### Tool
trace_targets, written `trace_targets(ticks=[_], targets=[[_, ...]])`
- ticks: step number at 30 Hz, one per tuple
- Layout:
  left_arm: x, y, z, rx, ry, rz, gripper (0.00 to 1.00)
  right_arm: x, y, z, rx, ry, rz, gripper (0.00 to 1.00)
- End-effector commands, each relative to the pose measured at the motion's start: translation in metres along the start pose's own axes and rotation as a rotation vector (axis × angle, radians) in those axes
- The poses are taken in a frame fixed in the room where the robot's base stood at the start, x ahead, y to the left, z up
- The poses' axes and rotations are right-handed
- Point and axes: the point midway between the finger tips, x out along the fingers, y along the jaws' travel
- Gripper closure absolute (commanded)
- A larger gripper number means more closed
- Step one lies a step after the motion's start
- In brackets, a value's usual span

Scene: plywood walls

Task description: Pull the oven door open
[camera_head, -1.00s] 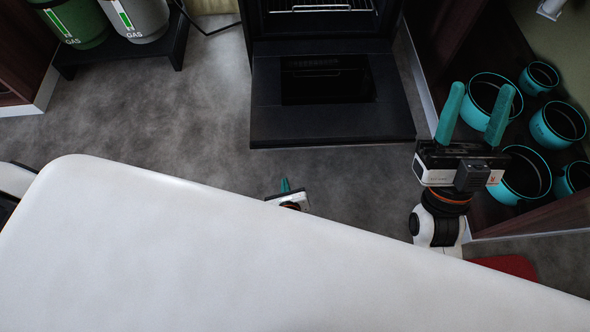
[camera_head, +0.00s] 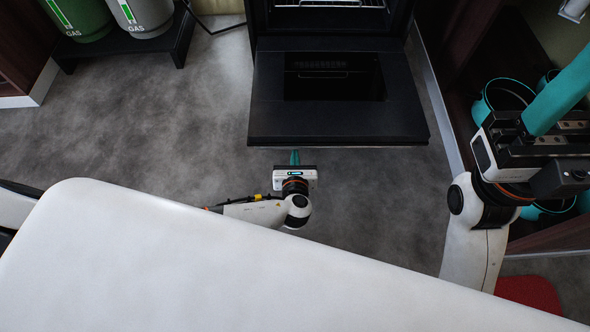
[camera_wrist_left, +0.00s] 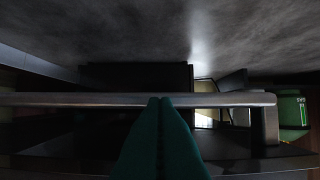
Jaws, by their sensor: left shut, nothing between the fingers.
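The black oven door (camera_head: 275,108) is hinged down and lies far open, roughly flat, in front of the oven (camera_head: 320,20). My left gripper (camera_head: 295,157) is just outside the door's near edge, its teal fingers pointing at it. In the left wrist view the closed fingertips (camera_wrist_left: 161,101) meet each other and overlap the metal handle bar (camera_wrist_left: 230,99). Nothing is between them; I cannot tell whether they touch the bar. My right gripper (camera_head: 575,95) is at the right, raised, empty and apart from the oven; one finger shows, the other is out of frame.
A white surface (camera_head: 180,260) fills the foreground and covers part of my left arm. Teal pots (camera_head: 500,97) stand on a low shelf at the right. Gas cylinders (camera_head: 80,15) stand on a black stand at the back left. Grey floor (camera_head: 170,110) left of the oven is clear.

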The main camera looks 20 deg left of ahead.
Motion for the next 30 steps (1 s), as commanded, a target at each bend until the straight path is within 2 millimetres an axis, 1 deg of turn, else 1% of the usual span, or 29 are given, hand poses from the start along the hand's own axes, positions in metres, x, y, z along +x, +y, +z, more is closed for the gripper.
trace_targets(ticks=[3, 6, 17, 20, 22, 24, 30], targets=[[-0.004, -0.001, -0.012, -0.001, 0.001, 0.000, 1.00, 0.001, 0.000, 0.000, 0.000, -0.004, 0.002, 0.49], [-0.006, -0.001, -0.017, 0.000, -0.001, -0.001, 1.00, 0.002, 0.000, 0.000, -0.001, -0.005, 0.003, 0.49], [-0.007, -0.001, -0.019, 0.000, -0.001, -0.001, 1.00, 0.002, 0.000, 0.000, 0.000, -0.005, 0.003, 0.49], [-0.008, 0.000, -0.022, 0.000, -0.003, -0.001, 1.00, 0.006, 0.000, 0.000, -0.001, -0.008, 0.004, 0.49], [-0.010, 0.000, -0.029, 0.000, -0.010, -0.001, 1.00, 0.010, -0.001, 0.001, 0.000, -0.003, 0.000, 0.49], [-0.013, 0.000, -0.037, 0.001, -0.024, -0.002, 1.00, 0.006, -0.001, 0.001, 0.004, 0.039, -0.015, 0.49], [-0.020, 0.000, -0.062, 0.000, -0.071, -0.002, 1.00, 0.008, -0.002, 0.003, 0.014, 0.135, -0.045, 0.49]])
